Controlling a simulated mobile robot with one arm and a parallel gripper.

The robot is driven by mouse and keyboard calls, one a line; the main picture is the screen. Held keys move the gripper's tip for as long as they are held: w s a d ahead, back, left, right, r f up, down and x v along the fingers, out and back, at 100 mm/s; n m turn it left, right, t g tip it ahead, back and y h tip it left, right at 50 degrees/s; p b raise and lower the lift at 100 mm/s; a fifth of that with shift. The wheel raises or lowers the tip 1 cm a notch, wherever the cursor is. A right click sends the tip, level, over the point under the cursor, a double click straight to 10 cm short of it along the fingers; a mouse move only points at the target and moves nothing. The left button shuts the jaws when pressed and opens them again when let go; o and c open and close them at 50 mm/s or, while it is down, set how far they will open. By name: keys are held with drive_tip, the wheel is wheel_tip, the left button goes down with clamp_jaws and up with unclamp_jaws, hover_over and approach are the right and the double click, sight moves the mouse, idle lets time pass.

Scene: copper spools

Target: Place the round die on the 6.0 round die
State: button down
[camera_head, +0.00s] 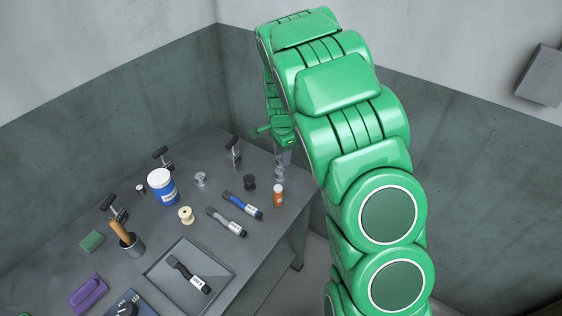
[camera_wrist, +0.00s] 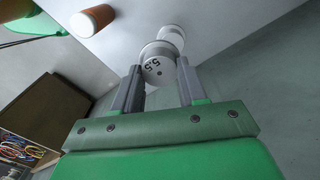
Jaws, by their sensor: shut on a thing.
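My gripper (camera_wrist: 160,80) is shut on a pale grey round die (camera_wrist: 158,66) marked 5.5, seen between the two fingers in the wrist view. A second pale round piece (camera_wrist: 173,37) shows just beyond the held die; no mark on it can be read, and whether the two touch is unclear. In the head view, my gripper (camera_head: 283,150) is at the table's far right corner, with grey metal round pieces (camera_head: 280,172) below it. The arm and fingers partly hide them there. I cannot identify the 6.0 round die by a mark.
The table's right edge is close.

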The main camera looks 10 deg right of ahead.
drive_tip(key=shift+w+f, duration=0.95)
drive_tip(key=shift+f, duration=1.75)
drive_tip(key=shift+f, duration=0.15)
drive_tip(key=c, duration=0.6)
unclamp_jaws()
wheel_tip(320, 180, up, 12)
drive_tip(key=shift+r, duration=0.15)
